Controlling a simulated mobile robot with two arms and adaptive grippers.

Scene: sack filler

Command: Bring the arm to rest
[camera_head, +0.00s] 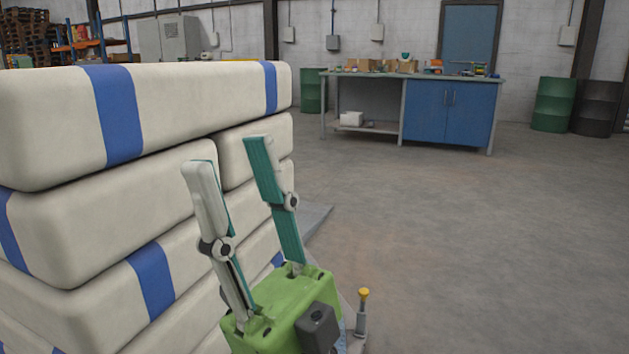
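My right gripper (228,154) has a green body and two long fingers with teal inner faces. The fingers point up and stand apart, with nothing between them. It is in the lower middle of the head view, in front of the right end of a stack of white sacks with blue bands (190,92). I cannot tell whether it touches the sacks. It hides part of the lower sacks. My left gripper is not in view.
The sack stack fills the left side, with a grey flat edge (316,218) at its foot. A small post with a yellow cap (363,294) stands beside my gripper. A workbench with blue doors (445,112) and a green drum (553,103) are far back. The floor to the right is clear.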

